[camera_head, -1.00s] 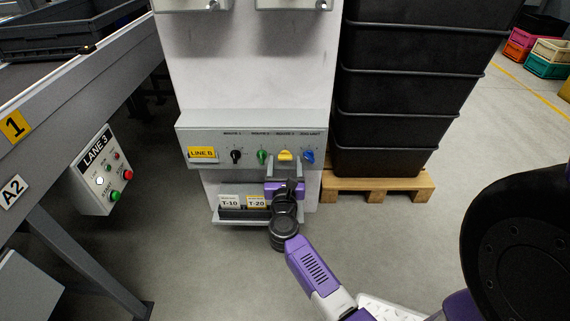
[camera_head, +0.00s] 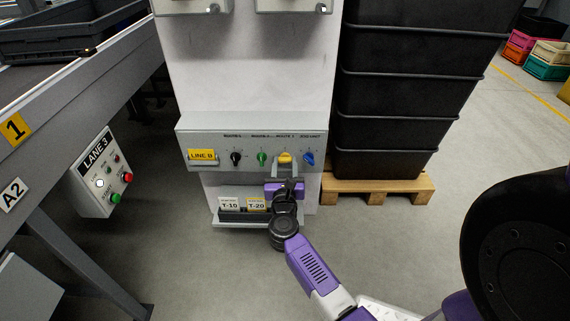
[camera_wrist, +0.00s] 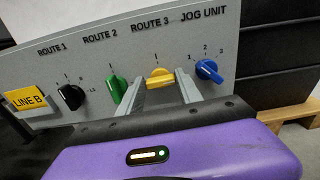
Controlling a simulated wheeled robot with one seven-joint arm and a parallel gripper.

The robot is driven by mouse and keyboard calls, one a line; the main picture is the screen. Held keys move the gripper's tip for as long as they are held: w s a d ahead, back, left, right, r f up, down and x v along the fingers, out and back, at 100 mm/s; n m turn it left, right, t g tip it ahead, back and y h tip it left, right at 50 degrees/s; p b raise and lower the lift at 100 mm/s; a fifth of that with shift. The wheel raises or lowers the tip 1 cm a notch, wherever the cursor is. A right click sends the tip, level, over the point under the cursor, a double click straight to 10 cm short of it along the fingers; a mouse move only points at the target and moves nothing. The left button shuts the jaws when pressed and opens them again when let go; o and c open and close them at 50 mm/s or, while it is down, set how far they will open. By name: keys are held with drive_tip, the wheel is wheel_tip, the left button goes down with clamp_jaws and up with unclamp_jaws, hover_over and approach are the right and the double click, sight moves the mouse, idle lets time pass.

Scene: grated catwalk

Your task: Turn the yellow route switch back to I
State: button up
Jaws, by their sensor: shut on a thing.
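The yellow route switch (camera_head: 285,157) is on the grey control panel, under the ROUTE 3 label. In the wrist view the yellow switch (camera_wrist: 160,77) has its handle lying slanted, closer to level than upright. My gripper (camera_wrist: 164,76) reaches up to it from below, one grey finger on each side, and is shut on it. In the head view my gripper (camera_head: 286,165) is in front of the panel. The mark the handle points to is hard to read, as the fingers hide part of the plate around it.
A black switch (camera_wrist: 71,97) and a green switch (camera_wrist: 116,89) are to the left; a blue JOG UNIT switch (camera_wrist: 209,71) is close on the right. A shelf with T-10 and T-20 cards (camera_head: 229,203) is below. Stacked black bins (camera_head: 390,150) stand right, LANE 3 box (camera_head: 103,173) left.

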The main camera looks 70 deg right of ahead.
drive_tip(key=n+p, duration=0.3)
drive_tip(key=shift+w+a+r+n, duration=0.1)
drive_tip(key=shift+w+r+n, duration=0.1)
drive_tip(key=shift+n, duration=0.1)
drive_tip(key=n+p, duration=0.3)
drive_tip(key=n, duration=0.2)
drive_tip(key=shift+f+p, duration=0.1)
drive_tip(key=shift+p, duration=0.25)
drive_tip(key=n+p, duration=0.2)
drive_tip(key=n, duration=0.3)
drive_tip(key=shift+w+f+p, duration=0.1)
drive_tip(key=shift+p, duration=0.25)
drive_tip(key=shift+f+n+p, duration=0.2)
drive_tip(key=shift+n+p, duration=0.7)
drive_tip(key=shift+n, duration=1.1)
drive_tip(key=o, duration=1.4)
drive_tip(key=shift+p+v, duration=1.15)
drive_tip(key=shift+v, duration=2.75)
